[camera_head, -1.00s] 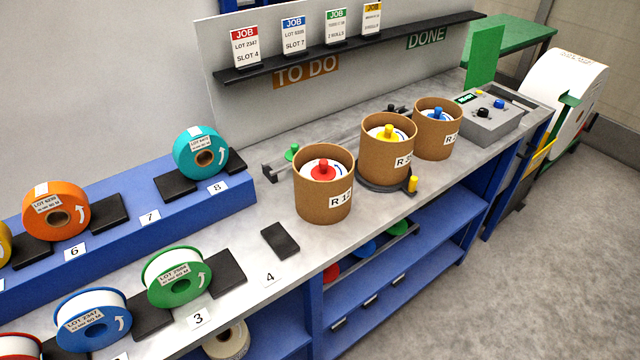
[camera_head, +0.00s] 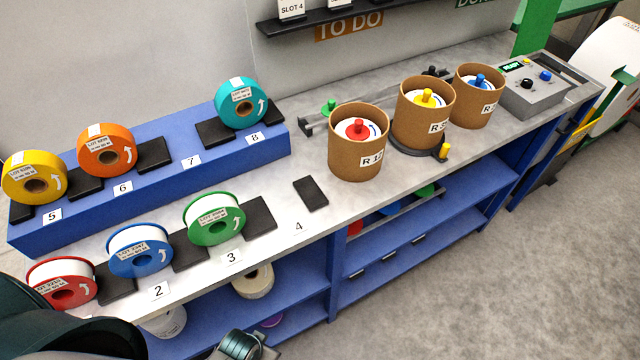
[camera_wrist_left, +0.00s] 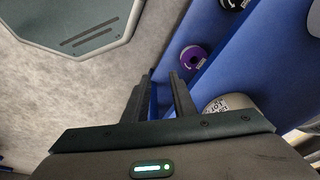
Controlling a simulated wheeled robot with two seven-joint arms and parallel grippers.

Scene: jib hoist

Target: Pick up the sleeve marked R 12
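The sleeve marked R 12 (camera_head: 358,150) is a brown cardboard cylinder standing upright on the grey bench top, nearest of three such sleeves. Its last label digit is hard to read. A white roll with a red knobbed core (camera_head: 357,129) sits inside it. My left gripper (camera_wrist_left: 161,82) is open and empty in the left wrist view, beside the blue shelving below bench height and well away from the sleeve. Dark arm parts of mine show at the lower left of the head view. My right gripper is not in view.
Two more sleeves, with yellow (camera_head: 424,115) and blue (camera_head: 479,97) knobs, stand to the right. A grey control box (camera_head: 541,93) is beyond. A black pad (camera_head: 310,193) lies in front of the sleeves. Colored tape rolls stand at left; a purple roll (camera_wrist_left: 193,57) lies on the shelf.

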